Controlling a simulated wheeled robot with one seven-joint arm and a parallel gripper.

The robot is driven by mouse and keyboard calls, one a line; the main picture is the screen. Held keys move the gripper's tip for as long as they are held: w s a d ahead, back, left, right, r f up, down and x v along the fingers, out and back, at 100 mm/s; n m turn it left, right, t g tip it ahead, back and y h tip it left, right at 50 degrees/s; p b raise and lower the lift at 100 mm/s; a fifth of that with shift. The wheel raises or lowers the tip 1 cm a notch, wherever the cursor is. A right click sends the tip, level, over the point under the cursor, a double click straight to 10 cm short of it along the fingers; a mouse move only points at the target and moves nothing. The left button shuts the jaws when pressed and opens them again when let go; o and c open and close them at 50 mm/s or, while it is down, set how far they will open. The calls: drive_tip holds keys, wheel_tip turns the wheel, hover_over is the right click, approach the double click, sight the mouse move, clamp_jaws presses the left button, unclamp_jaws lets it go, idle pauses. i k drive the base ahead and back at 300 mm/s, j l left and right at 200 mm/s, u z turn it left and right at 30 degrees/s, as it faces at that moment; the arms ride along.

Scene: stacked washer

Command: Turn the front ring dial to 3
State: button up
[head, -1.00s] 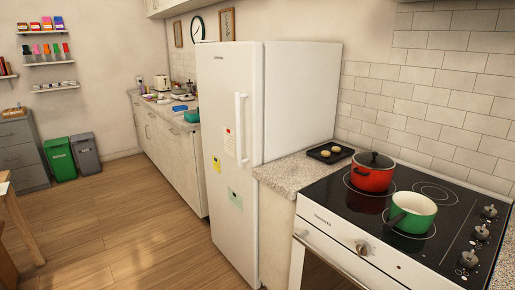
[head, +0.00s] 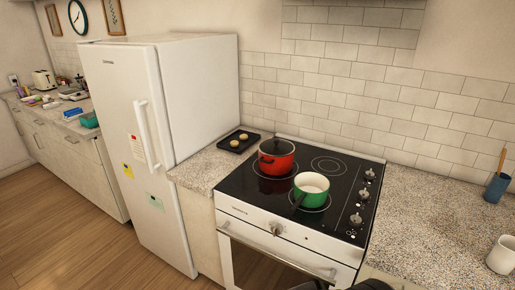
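The stove (head: 240,213) has a black glass hob (head: 262,198) with a column of small grey dials along its right side. The frontmost of these dials (head: 354,220) is near the hob's front right corner. Another round dial (head: 276,230) sits on the white front panel above the oven door. The dial markings are too small to read. My gripper is not recognisable in view; only dark shapes, probably parts of my arm, show at the bottom edge.
A red pot (head: 276,158) with a dark lid and a green pot (head: 311,186) stand on the hob, the green one's handle pointing toward the front. The speckled counter (head: 430,215) right of the stove holds a white mug (head: 502,255) and a blue cup (head: 496,187). A white fridge (head: 150,90) stands left.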

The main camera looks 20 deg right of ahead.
sight(355, 220)
drive_tip(key=z, duration=0.4)
drive_tip(key=l+z, duration=0.15)
drive_tip(key=z, duration=0.25)
drive_tip(key=k+l+z, duration=0.1)
drive_tip(key=z, duration=0.25)
